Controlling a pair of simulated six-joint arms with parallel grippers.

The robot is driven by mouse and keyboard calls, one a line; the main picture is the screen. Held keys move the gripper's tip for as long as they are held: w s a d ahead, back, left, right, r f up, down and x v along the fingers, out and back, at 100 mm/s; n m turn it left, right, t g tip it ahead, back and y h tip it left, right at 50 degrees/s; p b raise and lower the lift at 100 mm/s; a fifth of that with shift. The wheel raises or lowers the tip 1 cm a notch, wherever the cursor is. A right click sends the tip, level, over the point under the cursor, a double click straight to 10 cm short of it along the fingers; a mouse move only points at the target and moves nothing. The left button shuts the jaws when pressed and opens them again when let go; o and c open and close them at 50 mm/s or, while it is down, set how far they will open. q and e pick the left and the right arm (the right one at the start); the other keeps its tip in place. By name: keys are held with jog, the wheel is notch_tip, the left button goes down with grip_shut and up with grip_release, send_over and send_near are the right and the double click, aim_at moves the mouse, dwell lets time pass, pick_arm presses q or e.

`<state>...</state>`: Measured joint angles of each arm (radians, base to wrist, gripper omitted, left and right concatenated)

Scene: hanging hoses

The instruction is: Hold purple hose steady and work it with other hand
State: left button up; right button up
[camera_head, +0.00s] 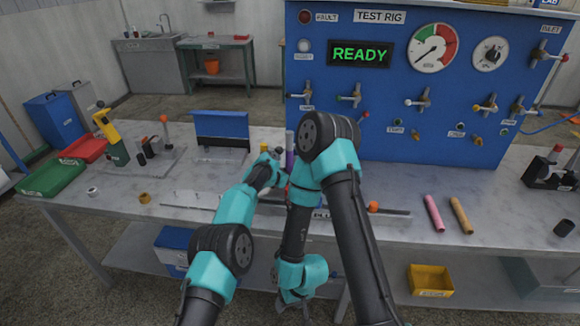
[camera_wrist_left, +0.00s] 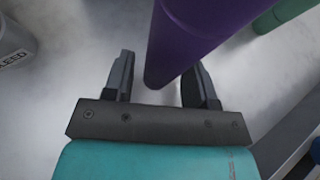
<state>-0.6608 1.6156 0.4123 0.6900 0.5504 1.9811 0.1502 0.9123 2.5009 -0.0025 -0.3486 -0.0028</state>
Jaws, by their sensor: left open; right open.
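The purple hose (camera_wrist_left: 195,35) hangs in the left wrist view, its lower end between the two spread fingers of my left gripper (camera_wrist_left: 163,65). The fingers are open; I cannot tell whether the right finger touches it. In the head view a short stretch of the purple hose (camera_head: 290,160) shows beside my left gripper (camera_head: 276,156), mostly hidden by my arms. My right gripper (camera_head: 292,300) hangs low in front of the table edge, open and empty, away from the hose.
A blue test rig (camera_head: 430,120) with valves and a READY display stands behind. A green hose (camera_wrist_left: 280,15) is right of the purple one. A pink tube (camera_head: 434,213) and a tan tube (camera_head: 461,215) lie on the table. A yellow bin (camera_head: 431,280) sits below.

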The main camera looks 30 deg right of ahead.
pick_arm(q)
jog(key=shift+c, duration=0.3)
jog(key=c, duration=0.6)
jog(key=shift+o, duration=0.2)
